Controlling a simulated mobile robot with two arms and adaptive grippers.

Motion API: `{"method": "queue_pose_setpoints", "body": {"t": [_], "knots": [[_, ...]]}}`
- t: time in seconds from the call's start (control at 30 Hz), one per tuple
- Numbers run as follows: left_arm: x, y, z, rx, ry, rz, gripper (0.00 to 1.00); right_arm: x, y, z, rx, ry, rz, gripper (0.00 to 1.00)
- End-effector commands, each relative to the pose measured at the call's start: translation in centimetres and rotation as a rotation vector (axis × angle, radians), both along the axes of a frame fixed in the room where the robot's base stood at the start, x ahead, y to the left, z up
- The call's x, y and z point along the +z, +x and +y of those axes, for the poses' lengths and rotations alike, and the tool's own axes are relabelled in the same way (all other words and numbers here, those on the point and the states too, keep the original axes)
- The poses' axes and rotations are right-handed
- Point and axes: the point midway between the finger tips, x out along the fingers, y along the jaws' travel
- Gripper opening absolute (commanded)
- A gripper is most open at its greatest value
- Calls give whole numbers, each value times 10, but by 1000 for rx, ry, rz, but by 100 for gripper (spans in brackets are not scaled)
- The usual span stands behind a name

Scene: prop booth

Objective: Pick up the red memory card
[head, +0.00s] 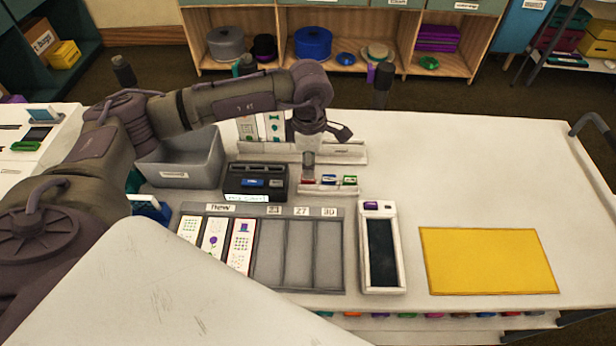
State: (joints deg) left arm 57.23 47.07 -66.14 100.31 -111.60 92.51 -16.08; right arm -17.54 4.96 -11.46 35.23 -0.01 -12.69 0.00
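The red memory card (308,181) sits at the left end of a small white holder (322,190). A blue card (329,180) and a green card (350,180) stand beside it in the same holder. My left gripper (308,168) points down at the red card, with its fingertips just above or at the card's top. The gripper partly covers the card. I cannot tell whether the fingers touch it or how far apart they are. My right gripper is not in view.
A black card reader box (258,192) stands left of the holder, with a grey bin (180,160) beyond it. A white rack (345,153) is behind. In front are a grey sorting tray (285,250), a dark-screened device (383,250) and a yellow mat (488,262). The table's right is clear.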

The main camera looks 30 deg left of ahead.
Motion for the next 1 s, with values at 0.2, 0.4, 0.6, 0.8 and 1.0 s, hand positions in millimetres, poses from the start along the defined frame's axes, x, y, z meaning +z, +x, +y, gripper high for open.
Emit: {"method": "queue_pose_setpoints", "body": {"t": [0.2, 0.4, 0.6, 0.8, 1.0], "knots": [[-30, 1, -2, 1, 1, 6, 35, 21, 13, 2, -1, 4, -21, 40], [-47, 2, -2, -1, -1, 2, 35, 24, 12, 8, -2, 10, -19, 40], [-48, 2, -2, -1, 0, 1, 35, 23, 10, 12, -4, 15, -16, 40], [-48, 2, -2, 0, 0, 1, 2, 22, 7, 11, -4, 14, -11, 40], [-47, 2, -2, 0, 0, 1, 0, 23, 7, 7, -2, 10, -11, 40]]}}
